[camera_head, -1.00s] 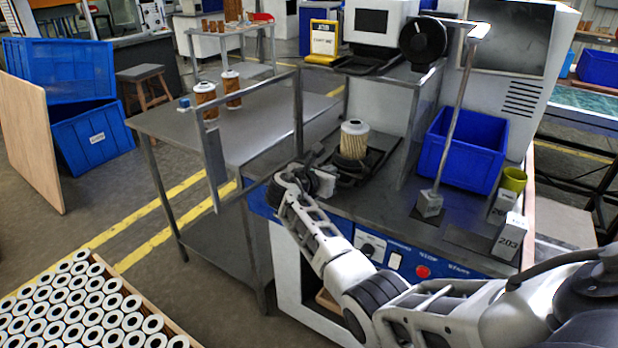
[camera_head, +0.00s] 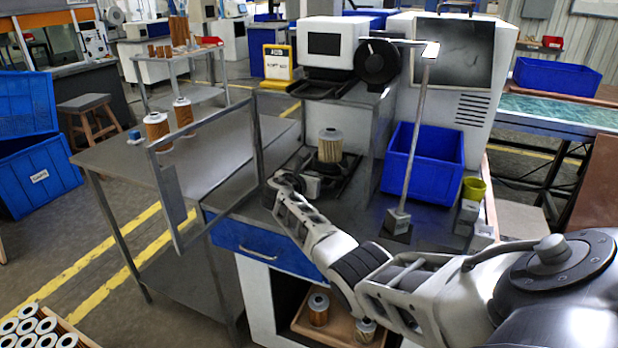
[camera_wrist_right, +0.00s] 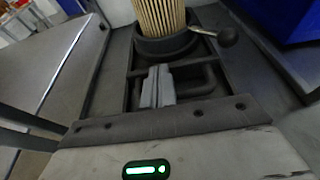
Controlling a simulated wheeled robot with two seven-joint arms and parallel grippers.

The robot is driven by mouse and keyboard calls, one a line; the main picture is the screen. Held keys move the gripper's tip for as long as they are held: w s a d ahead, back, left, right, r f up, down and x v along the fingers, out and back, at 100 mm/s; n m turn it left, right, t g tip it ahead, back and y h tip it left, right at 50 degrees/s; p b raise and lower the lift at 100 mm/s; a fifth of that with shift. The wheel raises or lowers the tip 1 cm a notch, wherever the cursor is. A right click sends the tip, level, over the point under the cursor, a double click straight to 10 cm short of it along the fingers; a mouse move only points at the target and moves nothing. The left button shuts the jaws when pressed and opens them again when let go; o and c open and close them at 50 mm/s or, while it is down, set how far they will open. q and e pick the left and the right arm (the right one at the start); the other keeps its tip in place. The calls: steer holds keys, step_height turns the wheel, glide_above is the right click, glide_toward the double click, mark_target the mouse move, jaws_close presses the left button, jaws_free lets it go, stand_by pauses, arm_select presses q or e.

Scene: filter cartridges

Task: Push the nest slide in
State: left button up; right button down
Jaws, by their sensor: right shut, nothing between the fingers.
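The nest slide (camera_wrist_right: 195,115) is a black frame on the grey bench top. Its round black nest (camera_wrist_right: 165,47) holds a pleated tan filter cartridge (camera_wrist_right: 158,16) upright. The cartridge also shows in the head view (camera_head: 330,146), in front of the grey machine housing. My right gripper (camera_wrist_right: 157,86) is shut and empty, its grey fingers pointing at the front of the nest, close to the slide's black loop. I cannot tell whether they touch it. In the head view my right gripper (camera_head: 312,181) is small beside the slide, and the arm hides part of the slide's near end. My left gripper is out of view.
A black ball-ended lever (camera_wrist_right: 228,37) sticks out right of the nest. A hinged-looking metal frame (camera_head: 167,190) stands left of the slide.

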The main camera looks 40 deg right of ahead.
steer(key=shift+d+r, duration=0.2)
steer(key=shift+r, duration=0.05)
